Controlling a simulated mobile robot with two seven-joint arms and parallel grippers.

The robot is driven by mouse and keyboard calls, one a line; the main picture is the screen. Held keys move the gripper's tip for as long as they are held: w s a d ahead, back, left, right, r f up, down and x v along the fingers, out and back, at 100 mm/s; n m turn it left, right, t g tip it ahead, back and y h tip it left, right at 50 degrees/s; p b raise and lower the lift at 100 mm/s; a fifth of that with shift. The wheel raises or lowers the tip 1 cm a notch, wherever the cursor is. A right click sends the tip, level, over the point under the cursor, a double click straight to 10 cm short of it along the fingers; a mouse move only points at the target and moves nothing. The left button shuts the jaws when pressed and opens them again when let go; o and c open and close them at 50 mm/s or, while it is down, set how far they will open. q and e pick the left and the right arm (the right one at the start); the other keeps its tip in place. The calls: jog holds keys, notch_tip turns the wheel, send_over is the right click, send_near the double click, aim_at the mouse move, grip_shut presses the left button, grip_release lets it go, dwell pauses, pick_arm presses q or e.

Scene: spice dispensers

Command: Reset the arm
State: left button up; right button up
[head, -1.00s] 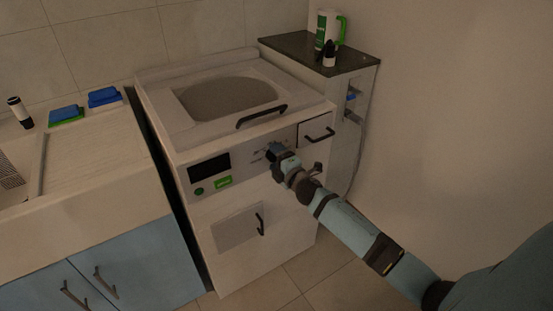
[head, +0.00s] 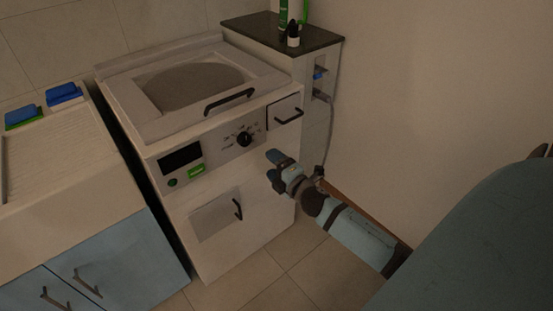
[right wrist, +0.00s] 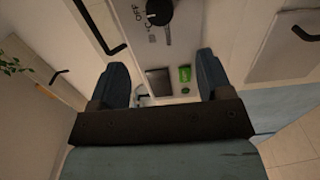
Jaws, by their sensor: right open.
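My right gripper (head: 277,166) is in front of the white washing machine (head: 240,218), to the right of and below its round black dial (head: 244,139). Its two blue fingers are spread with nothing between them; they also show in the right wrist view (right wrist: 162,85). The dial (right wrist: 159,11) is beyond the fingertips in that view, apart from them. My right arm (head: 345,233) reaches in from the lower right. My left gripper is in neither view.
The machine has a lid handle (head: 229,101), a drawer handle (head: 289,116), a lower door handle (head: 238,209) and a green button (head: 196,171). A dark-topped side cabinet (head: 318,38) holds bottles. A sink counter (head: 60,165) stands left. Floor at front right is open.

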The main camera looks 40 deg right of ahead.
jog(key=shift+s, duration=0.55)
jog(key=s+a+f+m+g+y, duration=0.2)
jog(key=s+a+f+m+g, duration=0.15)
jog(key=s+a+m, duration=0.6)
jog(key=s+a+f+m+g+y, duration=0.25)
jog(key=s+a+f+m, duration=0.3)
jog(key=s+a, duration=0.55)
pick_arm(q)
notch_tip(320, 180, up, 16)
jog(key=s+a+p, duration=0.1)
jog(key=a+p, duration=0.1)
jog(key=p, duration=2.2)
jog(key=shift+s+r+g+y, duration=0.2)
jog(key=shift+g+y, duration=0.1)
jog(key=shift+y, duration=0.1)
pick_arm(e)
notch_tip(320, 180, up, 18)
jog(key=d+g+h, duration=0.1)
jog(key=shift+d+f, duration=0.15)
jog(key=shift+f, duration=0.05)
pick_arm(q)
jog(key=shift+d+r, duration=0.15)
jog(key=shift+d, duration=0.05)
